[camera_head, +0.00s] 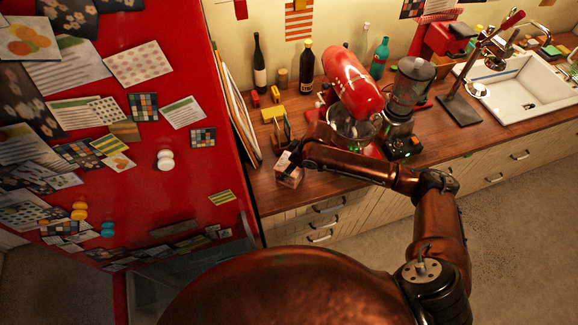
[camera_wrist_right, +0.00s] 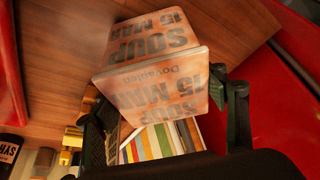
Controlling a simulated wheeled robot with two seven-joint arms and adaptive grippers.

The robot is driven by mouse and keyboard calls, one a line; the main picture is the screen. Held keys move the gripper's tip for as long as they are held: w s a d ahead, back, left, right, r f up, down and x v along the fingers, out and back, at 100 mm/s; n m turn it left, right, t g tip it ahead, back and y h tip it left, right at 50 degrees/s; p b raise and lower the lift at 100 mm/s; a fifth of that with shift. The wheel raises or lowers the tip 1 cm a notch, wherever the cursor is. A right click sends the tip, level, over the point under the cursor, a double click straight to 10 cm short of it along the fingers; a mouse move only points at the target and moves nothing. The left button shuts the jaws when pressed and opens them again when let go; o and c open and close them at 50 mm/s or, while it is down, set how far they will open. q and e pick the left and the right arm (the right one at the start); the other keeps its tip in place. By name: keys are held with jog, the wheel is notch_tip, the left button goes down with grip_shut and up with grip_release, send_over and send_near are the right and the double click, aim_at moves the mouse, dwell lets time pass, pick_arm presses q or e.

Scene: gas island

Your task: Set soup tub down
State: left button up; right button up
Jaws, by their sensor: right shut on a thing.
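The soup tub (camera_head: 288,176) is a small pale, orange-tinted box near the left end of the wooden counter, close to its front edge. In the right wrist view the tub (camera_wrist_right: 155,90) shows its "SOUP" and "15 MAR" lettering, upside down. My right gripper (camera_head: 290,155) is shut on it; the fingers (camera_wrist_right: 168,115) lie on either side of the tub in the wrist view. I cannot tell whether its base touches the counter. My left gripper is out of view.
The wooden counter (camera_head: 275,193) has some bare room around the tub. The red fridge (camera_head: 185,190) stands close on the left. A red stand mixer (camera_head: 352,85), a blender (camera_head: 408,95) and bottles (camera_head: 305,70) stand behind and to the right.

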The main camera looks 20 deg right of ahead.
jog(key=o, duration=1.8)
jog(key=shift+f, duration=0.1)
jog(key=shift+c, duration=0.2)
jog(key=v, duration=1.2)
